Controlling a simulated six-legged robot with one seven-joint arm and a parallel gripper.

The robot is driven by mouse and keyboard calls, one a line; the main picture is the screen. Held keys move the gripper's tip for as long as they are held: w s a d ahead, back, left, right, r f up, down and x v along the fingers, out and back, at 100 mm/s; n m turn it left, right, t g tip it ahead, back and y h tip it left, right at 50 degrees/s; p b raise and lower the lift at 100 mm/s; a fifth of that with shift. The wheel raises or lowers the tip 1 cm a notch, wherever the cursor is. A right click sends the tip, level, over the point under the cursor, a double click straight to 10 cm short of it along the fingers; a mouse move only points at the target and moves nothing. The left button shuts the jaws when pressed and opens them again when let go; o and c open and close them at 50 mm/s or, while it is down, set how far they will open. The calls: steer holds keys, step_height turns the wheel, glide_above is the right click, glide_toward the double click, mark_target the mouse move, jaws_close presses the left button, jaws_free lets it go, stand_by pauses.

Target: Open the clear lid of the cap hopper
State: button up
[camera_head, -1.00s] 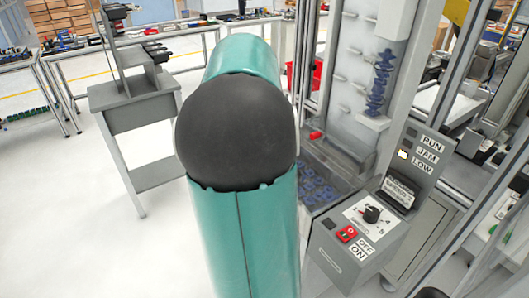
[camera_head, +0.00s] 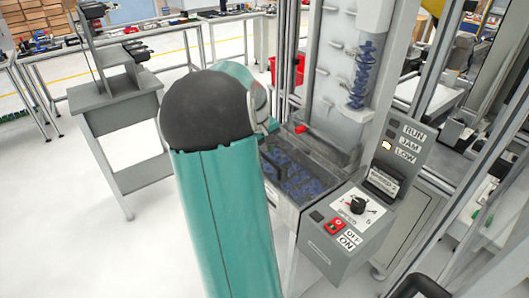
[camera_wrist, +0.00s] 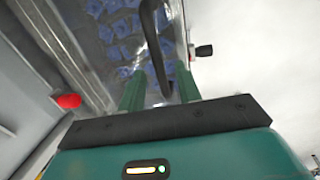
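The cap hopper (camera_head: 268,187) stands right of my arm in the head view, with blue caps (camera_head: 300,180) inside. Its clear lid (camera_head: 318,162) appears closed over them. In the wrist view, the lid (camera_wrist: 98,45) fills the upper middle with caps blurred beneath. A black curved handle (camera_wrist: 150,40) runs along the lid. My gripper (camera_wrist: 158,90) has two green fingers set apart, with the handle's lower end showing in the gap. I cannot tell whether the fingers touch it. My gripper is hidden behind my arm in the head view.
A red knob (camera_head: 300,128) sits by the hopper's back edge and shows in the wrist view (camera_wrist: 68,101). A black knob (camera_wrist: 203,50) juts out on the other side. A control box (camera_head: 345,225) with dial and switch stands right; a grey stand (camera_head: 118,110) is left.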

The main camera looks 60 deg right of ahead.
steer(key=shift+f, duration=0.3)
jaws_close()
steer(key=shift+d+r, duration=0.1)
